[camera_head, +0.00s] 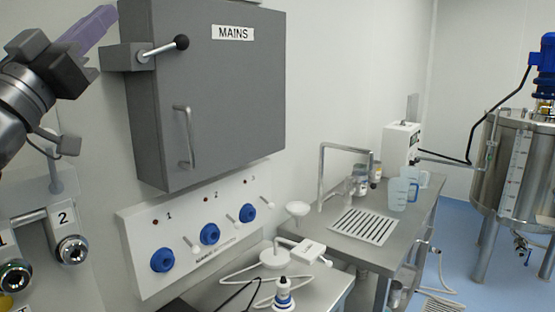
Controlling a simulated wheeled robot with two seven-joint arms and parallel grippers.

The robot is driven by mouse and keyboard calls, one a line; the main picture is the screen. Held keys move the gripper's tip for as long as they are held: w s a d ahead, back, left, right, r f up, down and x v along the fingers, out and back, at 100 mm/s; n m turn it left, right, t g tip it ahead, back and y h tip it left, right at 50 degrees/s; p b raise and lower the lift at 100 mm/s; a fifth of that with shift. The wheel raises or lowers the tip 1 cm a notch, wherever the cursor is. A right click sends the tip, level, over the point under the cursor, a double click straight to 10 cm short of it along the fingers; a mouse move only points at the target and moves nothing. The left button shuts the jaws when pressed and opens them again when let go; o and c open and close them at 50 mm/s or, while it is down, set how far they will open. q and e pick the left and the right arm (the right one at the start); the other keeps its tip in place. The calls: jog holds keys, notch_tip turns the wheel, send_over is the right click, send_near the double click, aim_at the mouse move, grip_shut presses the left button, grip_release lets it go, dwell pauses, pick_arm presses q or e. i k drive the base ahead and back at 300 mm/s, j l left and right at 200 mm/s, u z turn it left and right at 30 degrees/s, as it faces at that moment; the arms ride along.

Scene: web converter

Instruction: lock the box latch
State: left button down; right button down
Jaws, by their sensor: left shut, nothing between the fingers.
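The grey box (225,95) marked MAINS hangs on the wall, its door closed. The box latch (163,49) is a lever with a black ball knob on a grey block at the box's upper left edge. The lever points right and slightly up across the door front. A grey vertical handle (186,135) sits lower on the door. My left gripper (98,24) is at the upper left, shut and empty, its purple fingers pointing up and right. It appears left of the latch block and apart from the lever. My right gripper is not in view.
Below the box is a white panel (140,222) with blue round knobs and small levers. A steel bench (345,240) to the right holds a tap, a drain grate, jugs and lab items. A steel tank (510,165) stands at far right. Numbered fittings (70,248) are at lower left.

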aim_at(182, 43)
jog(key=k, duration=0.9)
